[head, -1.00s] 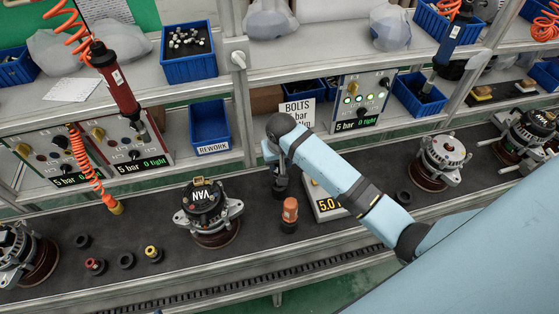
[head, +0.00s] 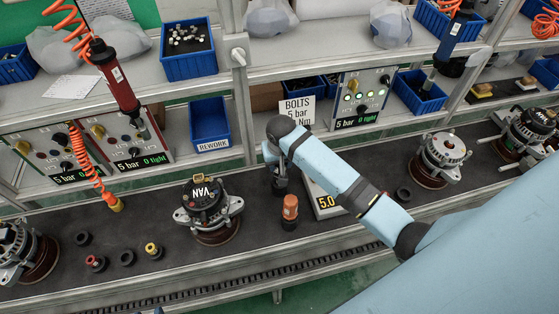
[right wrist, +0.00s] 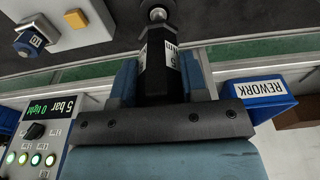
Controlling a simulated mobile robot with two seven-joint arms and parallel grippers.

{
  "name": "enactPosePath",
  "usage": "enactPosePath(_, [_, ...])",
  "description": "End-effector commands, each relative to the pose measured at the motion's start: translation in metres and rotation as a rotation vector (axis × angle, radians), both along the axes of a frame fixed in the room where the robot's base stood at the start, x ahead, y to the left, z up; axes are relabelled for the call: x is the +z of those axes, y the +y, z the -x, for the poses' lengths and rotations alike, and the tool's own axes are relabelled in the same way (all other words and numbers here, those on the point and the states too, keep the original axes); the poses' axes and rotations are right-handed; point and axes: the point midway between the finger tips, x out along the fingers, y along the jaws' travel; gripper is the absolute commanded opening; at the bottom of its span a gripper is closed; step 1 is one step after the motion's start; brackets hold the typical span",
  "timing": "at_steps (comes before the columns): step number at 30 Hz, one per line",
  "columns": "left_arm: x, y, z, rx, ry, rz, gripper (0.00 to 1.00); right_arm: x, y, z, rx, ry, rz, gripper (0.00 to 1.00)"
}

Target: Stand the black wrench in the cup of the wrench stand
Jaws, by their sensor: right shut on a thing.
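My right gripper (right wrist: 161,72) is shut on the black wrench (right wrist: 154,50), between its two blue fingers. The wrench has a white label, and its pale metal end points away from the gripper over the dark belt. In the head view, the wrist hides most of the gripper, and a dark part (head: 280,187) shows just below it, above or on the belt. I cannot tell whether this is the wrench or the cup of the wrench stand. I cannot make out the stand clearly. My left gripper is not in view.
An orange-capped part (head: 290,208) stands close to the right gripper. A VAN alternator (head: 208,210) is left on the belt. A red wrench (head: 115,75) hangs at left. A blue REWORK bin (head: 209,125) stands behind.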

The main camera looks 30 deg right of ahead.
Motion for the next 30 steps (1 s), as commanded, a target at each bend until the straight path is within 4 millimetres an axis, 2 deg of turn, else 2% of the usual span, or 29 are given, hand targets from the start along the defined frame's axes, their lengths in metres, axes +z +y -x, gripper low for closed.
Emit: enactPosePath(30, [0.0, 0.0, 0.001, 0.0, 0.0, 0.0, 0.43, -0.017, 0.0, 0.0, 0.0, -0.001, 0.0, 0.16])
